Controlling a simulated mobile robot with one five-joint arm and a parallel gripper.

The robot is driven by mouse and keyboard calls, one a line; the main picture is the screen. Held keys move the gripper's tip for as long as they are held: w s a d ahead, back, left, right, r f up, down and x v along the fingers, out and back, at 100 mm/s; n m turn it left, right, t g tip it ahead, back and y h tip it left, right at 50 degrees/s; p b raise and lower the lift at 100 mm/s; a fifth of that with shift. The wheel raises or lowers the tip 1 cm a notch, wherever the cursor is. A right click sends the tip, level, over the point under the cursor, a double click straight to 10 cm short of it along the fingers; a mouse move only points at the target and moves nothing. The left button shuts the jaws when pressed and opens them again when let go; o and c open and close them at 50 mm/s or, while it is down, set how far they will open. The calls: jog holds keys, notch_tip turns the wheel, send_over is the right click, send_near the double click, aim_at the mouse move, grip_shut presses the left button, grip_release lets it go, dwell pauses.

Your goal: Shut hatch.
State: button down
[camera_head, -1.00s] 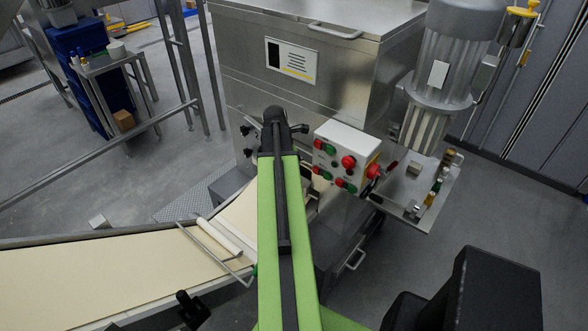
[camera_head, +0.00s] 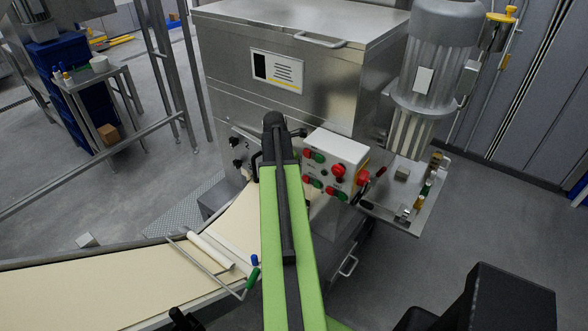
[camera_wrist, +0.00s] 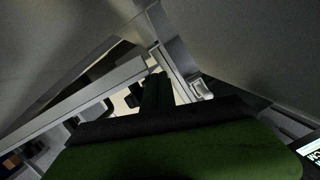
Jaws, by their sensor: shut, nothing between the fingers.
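A steel machine stands ahead, with a lid (camera_head: 300,22) and a bar handle (camera_head: 320,40) on top; the lid looks closed. A lower handle (camera_head: 348,266) shows on the machine's lower part. I cannot tell for sure which panel is the hatch. My green arm reaches to the machine's front beside the control box and hides part of it. In the wrist view my dark green gripper (camera_wrist: 155,92) is shut and empty, with large grey metal surfaces close on both sides.
The control box (camera_head: 335,163) with red and green buttons is right of my arm. A conveyor (camera_head: 110,290) with cream sheet runs to the left, with a white roller (camera_head: 212,250). A motor (camera_head: 435,60) and a side shelf (camera_head: 400,215) stand right. Floor is free at right.

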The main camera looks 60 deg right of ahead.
jog(key=w+a+r+p, duration=0.1)
jog(key=a+r+p, duration=0.5)
jog(key=r+p, duration=0.3)
jog(key=shift+a+r+p, duration=0.15)
jog(key=shift+r+p, duration=0.2)
jog(key=shift+w, duration=0.1)
